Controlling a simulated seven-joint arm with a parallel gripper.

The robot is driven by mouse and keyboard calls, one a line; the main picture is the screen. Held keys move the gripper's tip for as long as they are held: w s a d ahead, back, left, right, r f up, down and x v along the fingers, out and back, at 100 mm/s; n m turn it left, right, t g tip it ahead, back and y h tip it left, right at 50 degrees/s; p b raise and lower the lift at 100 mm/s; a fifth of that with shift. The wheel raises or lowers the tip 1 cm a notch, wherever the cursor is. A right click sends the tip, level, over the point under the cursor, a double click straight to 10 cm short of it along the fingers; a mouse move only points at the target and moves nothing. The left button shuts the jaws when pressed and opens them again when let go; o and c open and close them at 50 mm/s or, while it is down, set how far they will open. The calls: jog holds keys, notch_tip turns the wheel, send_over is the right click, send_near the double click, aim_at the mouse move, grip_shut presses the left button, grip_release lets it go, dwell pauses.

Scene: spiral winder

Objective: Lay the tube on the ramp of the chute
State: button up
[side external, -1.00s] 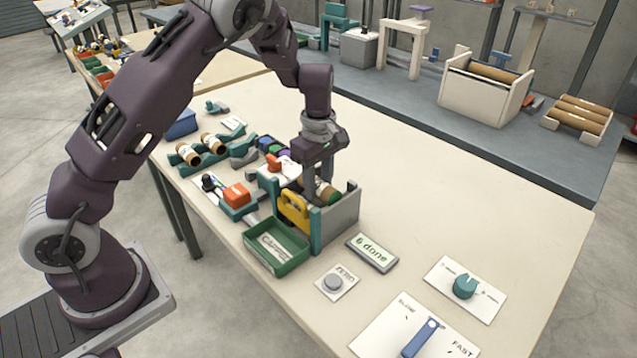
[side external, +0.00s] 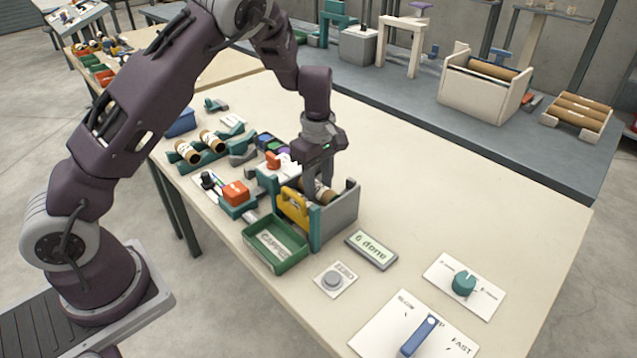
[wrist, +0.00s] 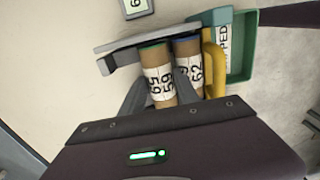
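The chute (side external: 343,212) is a grey-walled box on the table with a teal side and a yellow gate (side external: 293,204). In the wrist view, a brown tube with a green end (wrist: 157,72) and a white numbered label lies inside the grey walls (wrist: 108,66). A second tube with a blue end (wrist: 188,62) lies beside it, nearer the yellow gate (wrist: 212,70). My gripper (side external: 318,186) reaches down into the chute. In the wrist view its fingers (wrist: 161,86) stand either side of the green-ended tube. I cannot tell whether they press on it; the ramp under the tubes is hidden.
A green tray (side external: 276,243) stands in front of the chute. A display reading "6 done" (side external: 371,250) and a grey button (side external: 332,280) lie to its right. Two tubes sit on a teal rack (side external: 206,152) at the left.

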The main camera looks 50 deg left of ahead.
aim_at(317, 186)
jog(key=shift+s+f, duration=0.1)
jog(key=shift+s, duration=0.2)
jog(key=s+d+r+m+h, duration=0.1)
jog(key=s+r+m, duration=0.1)
jog(key=r, duration=0.8)
jog(key=s+r+m, duration=0.1)
jog(key=s+r, duration=0.2)
jog(key=r, duration=0.6)
jog(key=s+d+r+m+t, duration=0.2)
jog(key=s+m, duration=0.5)
jog(key=s, duration=0.4)
jog(key=s+d+r+m+t+y, duration=0.1)
jog(key=s+d+r+m+t, duration=0.1)
jog(key=s+m, duration=0.6)
jog(key=s+t, duration=0.1)
jog(key=s, duration=0.3)
jog(key=shift+s, duration=0.3)
jog(key=shift+d, duration=0.1)
